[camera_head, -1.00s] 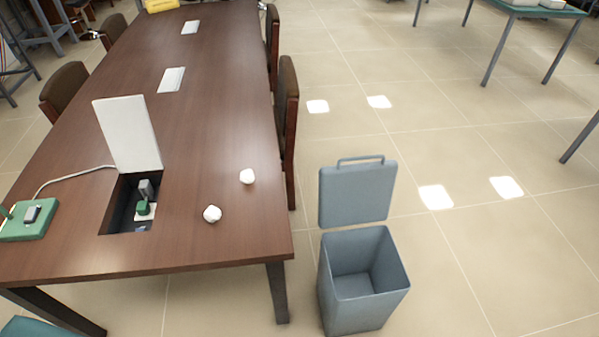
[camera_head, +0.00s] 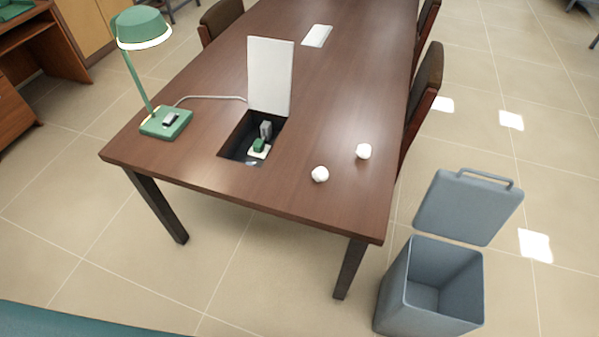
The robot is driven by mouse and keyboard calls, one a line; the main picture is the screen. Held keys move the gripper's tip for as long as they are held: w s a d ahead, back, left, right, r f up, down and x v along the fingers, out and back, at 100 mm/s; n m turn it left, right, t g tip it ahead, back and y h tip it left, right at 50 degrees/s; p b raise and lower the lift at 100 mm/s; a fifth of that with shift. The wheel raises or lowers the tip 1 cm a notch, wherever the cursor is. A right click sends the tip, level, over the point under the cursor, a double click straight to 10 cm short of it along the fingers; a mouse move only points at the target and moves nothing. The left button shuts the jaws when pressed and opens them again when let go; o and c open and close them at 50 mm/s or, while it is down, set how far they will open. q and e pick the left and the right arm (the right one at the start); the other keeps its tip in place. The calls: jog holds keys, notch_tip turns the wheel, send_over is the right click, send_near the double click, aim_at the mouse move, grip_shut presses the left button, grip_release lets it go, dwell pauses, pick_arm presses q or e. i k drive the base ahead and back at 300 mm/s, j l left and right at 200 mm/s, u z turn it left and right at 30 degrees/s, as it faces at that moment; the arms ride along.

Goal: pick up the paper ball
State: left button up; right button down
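Two small white paper balls lie on the brown wooden table (camera_head: 290,188), near its right front corner. One paper ball (camera_head: 320,174) is nearer the front edge. The other paper ball (camera_head: 363,151) is a little farther back and to the right. They lie apart from each other. Neither of my grippers shows in the head view.
An open grey bin (camera_head: 432,290) with its lid (camera_head: 468,207) raised stands on the floor right of the table. A green lamp (camera_head: 165,122) and an open socket box with a raised white flap (camera_head: 270,77) are on the table. Chairs (camera_head: 424,90) line its right side. Floor in front is clear.

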aim_at(319, 174)
jog(key=i+l+u, duration=0.1)
jog(key=l+u, duration=0.25)
jog(key=i+l+u, duration=0.1)
jog(key=u, duration=0.25)
jog(key=l, duration=0.1)
